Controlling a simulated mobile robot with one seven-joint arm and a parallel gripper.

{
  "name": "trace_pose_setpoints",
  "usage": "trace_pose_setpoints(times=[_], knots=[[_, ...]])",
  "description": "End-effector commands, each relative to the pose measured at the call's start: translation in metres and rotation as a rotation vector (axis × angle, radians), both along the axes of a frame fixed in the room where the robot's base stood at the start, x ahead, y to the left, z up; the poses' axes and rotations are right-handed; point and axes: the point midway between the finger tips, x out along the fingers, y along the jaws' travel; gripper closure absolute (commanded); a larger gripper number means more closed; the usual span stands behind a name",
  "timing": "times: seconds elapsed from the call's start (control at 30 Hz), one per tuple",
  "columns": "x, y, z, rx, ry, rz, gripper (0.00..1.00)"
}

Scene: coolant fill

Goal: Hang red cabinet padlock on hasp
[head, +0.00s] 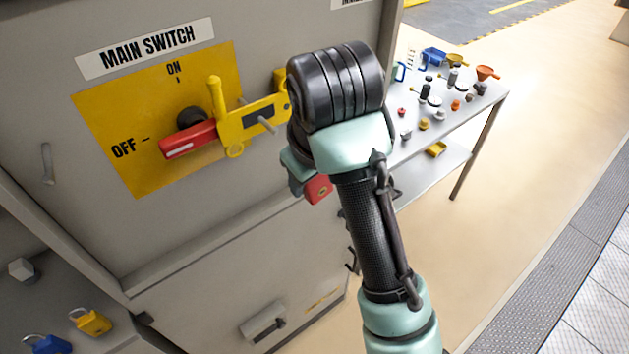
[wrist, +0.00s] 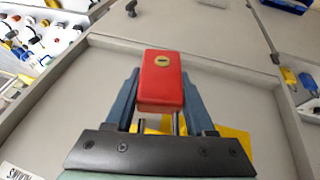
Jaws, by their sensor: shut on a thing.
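The red padlock (wrist: 161,88) is between the two blue fingers of my gripper (wrist: 160,75) in the wrist view. Its keyhole face shows, and parts of the metal shackle show below the body. In the head view a little of the padlock (head: 319,190) shows under my wrist, and the fingers are mostly hidden. The yellow hasp (head: 250,118) is on the main switch panel (head: 115,112), left of my wrist, with a grey pin across it. The padlock is right of and below the hasp, apparently apart from it. The red switch handle (head: 188,141) points toward OFF.
A grey table (head: 455,118) with several small parts stands behind my arm on the right. A blue padlock (head: 47,344) and a yellow padlock (head: 90,321) are at lower left. The cabinet door edge runs below the panel. Open floor lies at right.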

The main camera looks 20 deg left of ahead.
Motion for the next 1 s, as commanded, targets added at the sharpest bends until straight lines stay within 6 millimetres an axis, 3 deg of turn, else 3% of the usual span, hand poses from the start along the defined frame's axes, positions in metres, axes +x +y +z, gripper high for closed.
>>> trace_pose_setpoints(times=[1.0], knots=[[0.037,0.048,-0.006,0.000,-0.002,-0.001,1.00]])
